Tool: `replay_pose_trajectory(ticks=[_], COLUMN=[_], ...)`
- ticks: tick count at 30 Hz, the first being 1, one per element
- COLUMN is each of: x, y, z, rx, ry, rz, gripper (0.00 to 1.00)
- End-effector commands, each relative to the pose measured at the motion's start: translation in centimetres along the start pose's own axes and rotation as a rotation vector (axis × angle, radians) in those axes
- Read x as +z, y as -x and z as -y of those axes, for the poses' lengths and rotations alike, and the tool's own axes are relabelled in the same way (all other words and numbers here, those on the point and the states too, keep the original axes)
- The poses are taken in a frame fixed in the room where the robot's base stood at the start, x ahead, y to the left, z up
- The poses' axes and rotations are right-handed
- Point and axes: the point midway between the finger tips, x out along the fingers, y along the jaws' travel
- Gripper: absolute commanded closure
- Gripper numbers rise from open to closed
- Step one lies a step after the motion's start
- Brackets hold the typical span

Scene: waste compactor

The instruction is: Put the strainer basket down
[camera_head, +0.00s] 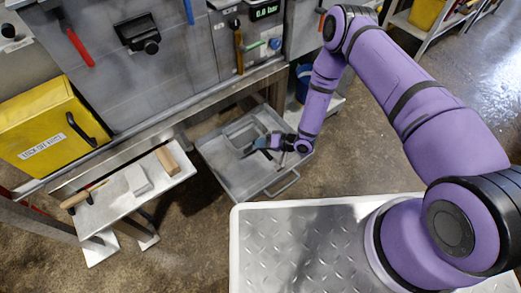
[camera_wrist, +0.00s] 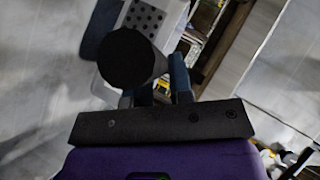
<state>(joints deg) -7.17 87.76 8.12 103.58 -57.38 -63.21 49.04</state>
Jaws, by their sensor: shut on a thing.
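The strainer basket (camera_wrist: 145,18) shows in the wrist view as a pale grey wall with dark round holes, partly hidden behind a black cylinder (camera_wrist: 125,58), which looks like a handle. My gripper (camera_wrist: 162,90) is shut, with its blue fingers close to the black cylinder; the exact contact is hidden. In the head view my gripper (camera_head: 262,145) reaches down over a grey metal tray (camera_head: 215,165) on the floor side of the machine. A grey rectangular shape inside the tray may be the basket; I cannot tell whether it touches the bottom.
The tray has a handle (camera_head: 283,184) at its front. A low bench (camera_head: 105,205) at the left holds a brush, a pale block and a wooden block. A yellow lockout box (camera_head: 50,125) stands at the left. A blue bucket (camera_head: 304,82) is behind my arm.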

Motion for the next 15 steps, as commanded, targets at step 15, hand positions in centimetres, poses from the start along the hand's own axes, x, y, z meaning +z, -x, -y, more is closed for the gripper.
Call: replay_pose_trajectory(ticks=[15], x=[1.6], y=[-1.9], z=[-3.6], rx=[0.000], ry=[0.001], rz=[-0.002], gripper=[1.00])
